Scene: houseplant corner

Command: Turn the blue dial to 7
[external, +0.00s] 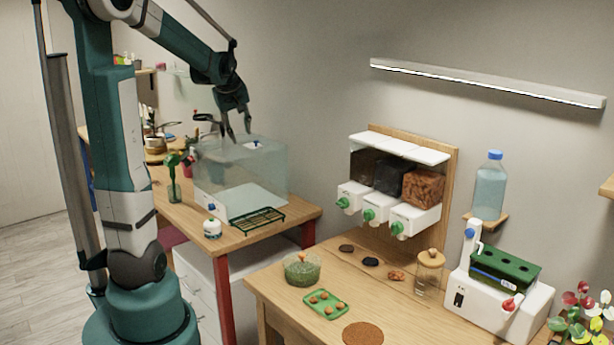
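A small blue round part (211,207) sits on the white front base of a clear box (265,175) on the left table; it may be the blue dial. Another blue knob (470,233) is on the white post of a white machine (535,318) at the right. Numbers and pointer positions are too small to read on either. My gripper (238,132) points down above the back left of the clear box, with its fingers apart and nothing seen between them. It is well above and apart from both blue parts.
A green wire rack (257,220) and a small white jar (212,229) stand in front of the clear box. Three dispensers with green knobs (368,214) hang on the wall board. A green tray (326,304), a glass bowl (302,270) and a corked jar (429,274) occupy the right table.

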